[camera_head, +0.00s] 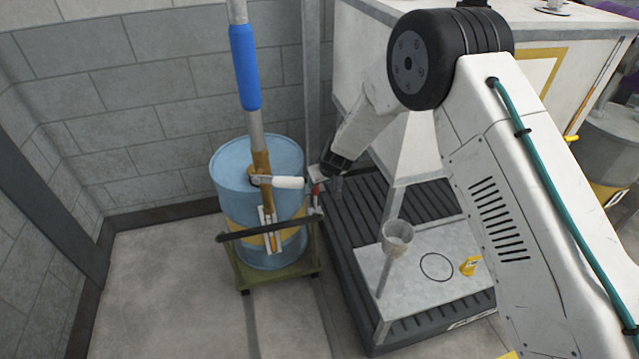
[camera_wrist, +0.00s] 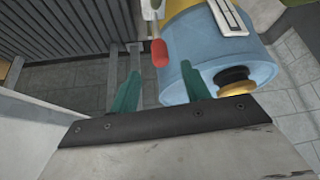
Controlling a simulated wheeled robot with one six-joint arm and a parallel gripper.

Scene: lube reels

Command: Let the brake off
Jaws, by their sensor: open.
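A small red-ended lever (camera_head: 316,187) shows at the right side of a blue drum (camera_head: 228,178) with a yellow band. I take it for the brake, though no label shows. In the wrist view the red grip (camera_wrist: 159,53) lies just beyond the tips of my gripper (camera_wrist: 161,68), roughly between its two green fingers. The fingers are apart with nothing between them, and I cannot tell if they touch the grip. In the head view my gripper (camera_head: 325,180) is beside the drum, its tips partly hidden. The drum stands on a green wheeled trolley (camera_head: 262,280).
A pole with a blue sleeve (camera_head: 244,67) rises above the drum, with a white handle (camera_head: 288,182) sticking out toward my gripper. A dark ribbed platform (camera_head: 345,235) carries a metal plate with a funnel cup (camera_head: 397,238). Floor is clear at front left.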

